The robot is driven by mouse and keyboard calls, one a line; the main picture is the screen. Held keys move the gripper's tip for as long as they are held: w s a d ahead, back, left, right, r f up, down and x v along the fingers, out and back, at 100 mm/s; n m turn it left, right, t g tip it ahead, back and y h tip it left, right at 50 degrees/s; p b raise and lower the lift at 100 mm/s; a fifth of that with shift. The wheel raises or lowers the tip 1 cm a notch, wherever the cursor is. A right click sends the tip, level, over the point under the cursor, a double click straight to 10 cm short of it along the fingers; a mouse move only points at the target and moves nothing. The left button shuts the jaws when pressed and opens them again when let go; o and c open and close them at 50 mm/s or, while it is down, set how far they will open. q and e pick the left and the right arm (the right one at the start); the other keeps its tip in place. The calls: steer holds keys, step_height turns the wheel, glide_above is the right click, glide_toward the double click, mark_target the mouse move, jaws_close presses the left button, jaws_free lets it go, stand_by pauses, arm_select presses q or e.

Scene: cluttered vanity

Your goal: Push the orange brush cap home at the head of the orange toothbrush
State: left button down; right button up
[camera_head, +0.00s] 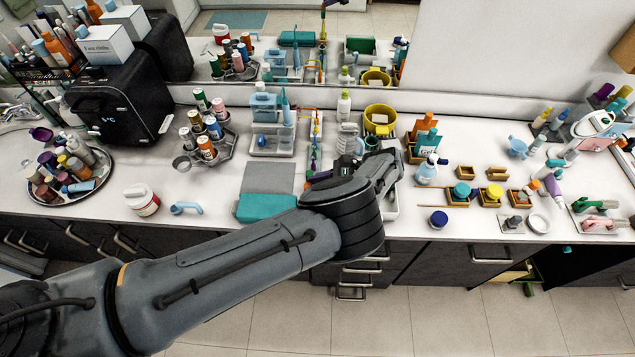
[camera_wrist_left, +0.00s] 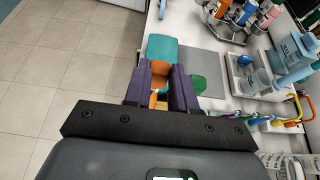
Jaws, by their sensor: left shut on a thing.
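My left gripper (camera_wrist_left: 161,72) is shut on an orange piece (camera_wrist_left: 158,68) that looks like the brush cap; it shows between the two dark purple fingers in the left wrist view. A brighter orange part (camera_wrist_left: 153,98) shows lower between the fingers, perhaps the orange toothbrush. The fingers hide most of both, so I cannot tell how far the cap sits on the head. In the head view my left wrist (camera_head: 345,205) covers most of this spot. My right gripper is in neither view.
A rack with several coloured handles (camera_wrist_left: 255,122) stands close on the right in the wrist view.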

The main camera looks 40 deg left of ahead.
arm_select(q)
steer(key=shift+f+b, duration=0.4)
steer(key=shift+f, duration=0.2)
steer(key=shift+p, duration=0.4)
stand_by(1.1)
steer(key=shift+f, duration=0.15)
stand_by(0.3)
steer(key=c, duration=0.8)
jaws_free()
steer(key=shift+c, duration=0.2)
steer(key=shift+d, duration=0.1)
steer(key=b+v, duration=0.5)
steer(key=v, duration=0.5)
steer(key=shift+w+d, duration=0.2)
steer(key=shift+d, duration=0.05)
